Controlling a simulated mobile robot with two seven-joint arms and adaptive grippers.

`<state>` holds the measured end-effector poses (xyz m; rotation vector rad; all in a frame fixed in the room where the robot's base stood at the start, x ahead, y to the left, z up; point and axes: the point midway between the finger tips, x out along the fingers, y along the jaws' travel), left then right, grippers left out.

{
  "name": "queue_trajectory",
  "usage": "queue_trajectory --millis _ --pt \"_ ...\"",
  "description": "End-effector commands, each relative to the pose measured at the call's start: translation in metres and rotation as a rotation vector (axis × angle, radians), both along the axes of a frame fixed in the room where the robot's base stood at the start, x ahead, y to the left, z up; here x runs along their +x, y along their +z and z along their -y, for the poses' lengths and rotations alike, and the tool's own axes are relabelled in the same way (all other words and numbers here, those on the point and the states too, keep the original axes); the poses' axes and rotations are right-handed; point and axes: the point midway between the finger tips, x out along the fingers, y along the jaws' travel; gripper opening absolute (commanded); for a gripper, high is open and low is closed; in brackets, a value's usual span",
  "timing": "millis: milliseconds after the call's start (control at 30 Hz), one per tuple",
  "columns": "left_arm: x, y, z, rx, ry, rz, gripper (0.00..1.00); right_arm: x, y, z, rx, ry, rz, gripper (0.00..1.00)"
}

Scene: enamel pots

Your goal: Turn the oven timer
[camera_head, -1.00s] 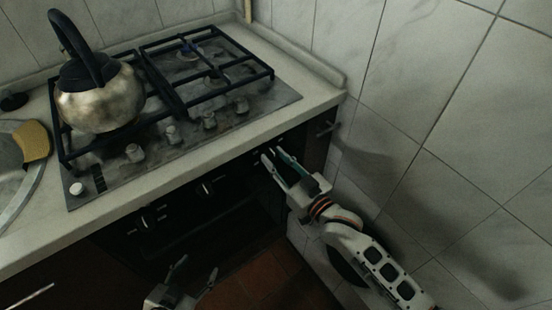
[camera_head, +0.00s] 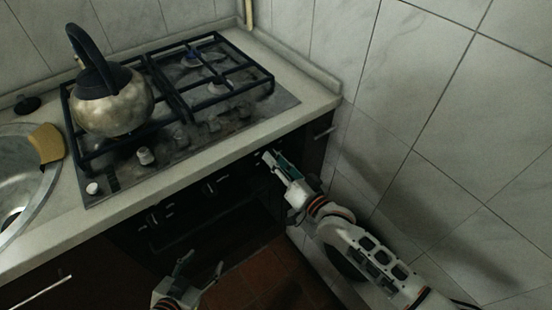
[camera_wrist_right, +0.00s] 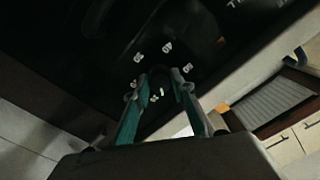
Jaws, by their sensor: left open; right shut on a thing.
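The oven (camera_head: 190,225) has a black front under the hob, with the control strip along its top. The timer knob (camera_wrist_right: 160,84) is dark and sits amid a ring of white numbers in the right wrist view; its edges are hard to make out. My right gripper (camera_head: 270,160) is at the right end of the oven's control strip. In the right wrist view my right gripper (camera_wrist_right: 160,80) has its teal fingers on either side of the knob, shut on it. The fingers hide the knob in the head view. My left gripper (camera_head: 200,268) is open and empty, low in front of the oven.
The worktop edge (camera_head: 225,150) overhangs just above the controls. A gas hob (camera_head: 195,115) carries a steel kettle (camera_head: 115,100). Other oven knobs (camera_head: 210,187) lie left of my right gripper. A tiled wall (camera_head: 430,110) stands close on the right.

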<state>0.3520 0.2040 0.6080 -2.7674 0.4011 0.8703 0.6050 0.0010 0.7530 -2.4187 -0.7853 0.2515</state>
Motion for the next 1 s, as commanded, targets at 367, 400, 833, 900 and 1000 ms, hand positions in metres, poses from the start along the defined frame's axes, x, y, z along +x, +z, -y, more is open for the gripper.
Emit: queue_trajectory --millis 367,400,833,900,1000 --pt "0.0029 0.0108 0.0007 -0.011 0.004 0.009 0.54 0.0007 0.0012 0.0004 0.248 0.0 -0.178 0.03" --pt "0.0029 0.011 0.0007 -0.011 0.005 0.008 0.54 0.0007 0.0011 0.0005 0.266 0.0 -0.192 0.03" --pt "0.0009 0.0089 0.0009 -0.011 0.004 0.001 0.54 0.0006 0.0011 0.0 0.385 0.0 -0.276 0.03" --pt "0.0009 0.009 0.001 -0.011 0.004 0.001 0.54 0.0007 0.001 0.0001 0.39 0.0 -0.28 0.03" --pt "0.0008 0.009 0.0012 -0.012 0.005 0.001 0.54 0.0007 0.001 0.0001 0.393 0.0 -0.282 0.03"
